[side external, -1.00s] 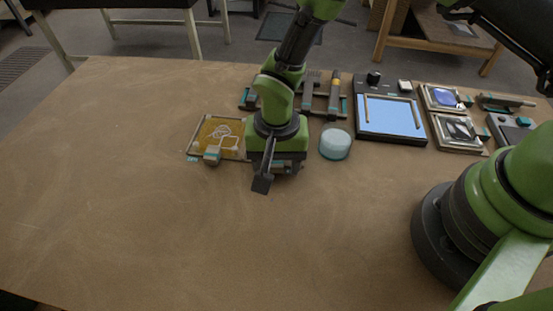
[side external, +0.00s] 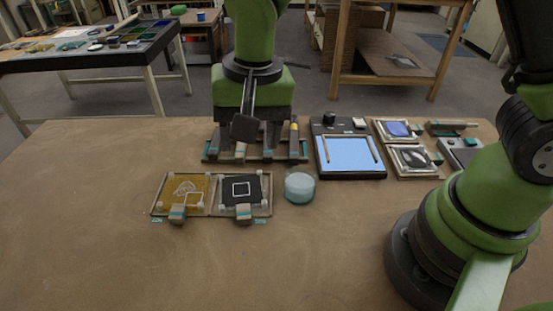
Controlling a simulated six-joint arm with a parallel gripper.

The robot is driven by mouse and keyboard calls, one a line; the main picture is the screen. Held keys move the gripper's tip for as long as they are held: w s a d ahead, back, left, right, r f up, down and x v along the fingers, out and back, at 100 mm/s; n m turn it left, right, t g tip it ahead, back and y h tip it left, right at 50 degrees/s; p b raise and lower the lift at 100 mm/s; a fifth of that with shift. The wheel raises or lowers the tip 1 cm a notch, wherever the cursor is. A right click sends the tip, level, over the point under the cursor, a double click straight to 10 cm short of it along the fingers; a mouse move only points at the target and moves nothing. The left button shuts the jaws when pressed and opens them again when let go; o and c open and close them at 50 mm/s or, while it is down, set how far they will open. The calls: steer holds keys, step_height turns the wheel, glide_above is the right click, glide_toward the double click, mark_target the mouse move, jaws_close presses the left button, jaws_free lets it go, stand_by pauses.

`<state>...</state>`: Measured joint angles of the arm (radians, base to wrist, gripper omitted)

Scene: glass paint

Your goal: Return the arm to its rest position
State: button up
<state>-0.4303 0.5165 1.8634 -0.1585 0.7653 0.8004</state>
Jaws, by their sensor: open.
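My gripper (side external: 254,128) hangs in the upper middle of the side external view, with its green wrist above it. In the picture it overlaps the tool rack (side external: 212,152) at the back of the table; its height above the rack is hard to judge. Its fingers are partly hidden by a dark block on the wrist and blend with the tools behind. I see nothing held in it. The arm's base (side external: 405,260) stands at the right.
A framed holder has a yellow panel (side external: 177,190) and a dark panel with a white square (side external: 255,188). A pale round jar (side external: 299,187) stands beside it. A blue-lit pad (side external: 346,156) and framed pieces (side external: 412,160) lie right. The table's front left is bare.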

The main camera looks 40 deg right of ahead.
steer(key=s+d+r+n+t+y, duration=0.1)
steer(key=s+d+r+t, duration=0.1)
steer(key=s+d+r, duration=0.3)
steer(key=s+d+r+t, duration=0.1)
steer(key=d+r, duration=0.1)
steer(key=r, duration=0.4)
steer(key=s+d+r+n+t, duration=0.1)
steer(key=s+d+r+t, duration=0.2)
steer(key=s, duration=0.6)
steer(key=shift+d+r+n, duration=0.2)
steer(key=shift+d+n, duration=0.2)
steer(key=shift+d, duration=0.15)
